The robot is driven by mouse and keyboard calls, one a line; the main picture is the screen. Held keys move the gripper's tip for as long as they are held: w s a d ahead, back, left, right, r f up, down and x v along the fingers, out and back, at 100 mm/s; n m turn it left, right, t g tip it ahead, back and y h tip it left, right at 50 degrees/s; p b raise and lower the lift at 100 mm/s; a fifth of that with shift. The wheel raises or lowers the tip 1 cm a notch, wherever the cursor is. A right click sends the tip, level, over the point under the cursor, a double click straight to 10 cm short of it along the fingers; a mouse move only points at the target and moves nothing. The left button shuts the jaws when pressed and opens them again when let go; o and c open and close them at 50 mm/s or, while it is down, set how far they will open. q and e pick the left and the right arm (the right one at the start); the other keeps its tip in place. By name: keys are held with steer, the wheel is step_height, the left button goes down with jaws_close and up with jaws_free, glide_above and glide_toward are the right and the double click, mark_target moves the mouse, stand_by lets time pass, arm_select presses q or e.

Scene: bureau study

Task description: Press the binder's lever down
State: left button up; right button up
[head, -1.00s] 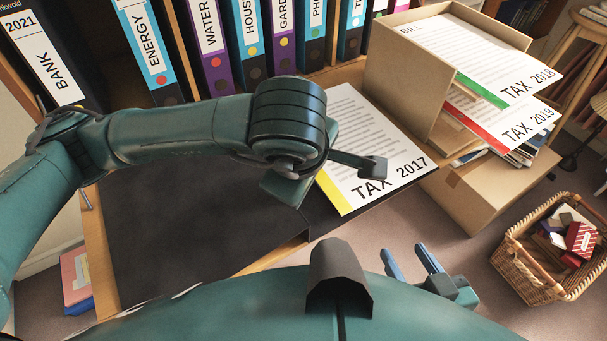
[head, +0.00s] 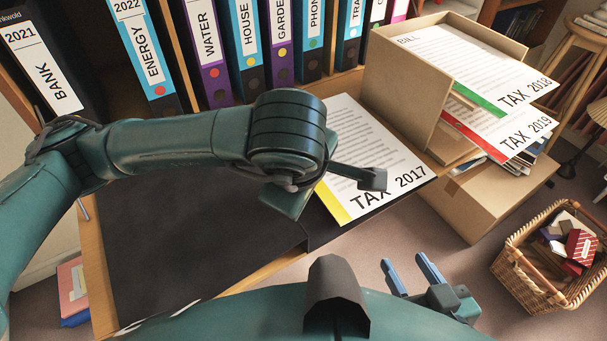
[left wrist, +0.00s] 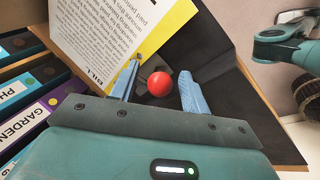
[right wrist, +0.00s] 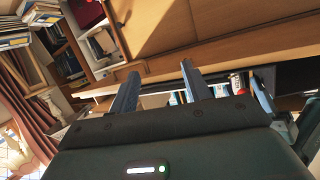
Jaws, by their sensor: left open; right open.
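A red ball-shaped knob (left wrist: 160,84) shows in the left wrist view, between the two blue fingers of my left gripper (left wrist: 160,70). The gripper is open, with a finger on either side of the knob; I cannot tell whether it touches. A dark flat surface (left wrist: 215,60) lies beyond it, and it shows on the desk in the head view (head: 190,235). The rest of the lever is not visible, and the head view hides the knob behind my left wrist. My right gripper (head: 403,260) is open and empty, away from the desk's front edge.
A "TAX 2017" sheet (head: 375,150) with a yellow strip lies beside my left wrist. Several upright binders, including the "ENERGY" binder (head: 150,60), line the back. A cardboard box (head: 405,85) holding papers stands at right, with a wicker basket (head: 530,280) on the floor.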

arm_select(q)
steer(key=p+v, duration=0.1)
steer(key=v, duration=1.2)
steer(key=shift+p, duration=0.4)
arm_select(e)
steer(key=shift+w+a+f+g, duration=0.25)
steer(key=shift+a+f+g, duration=0.05)
steer(key=shift+a, duration=0.05)
arm_select(q)
steer(key=shift+d, duration=0.1)
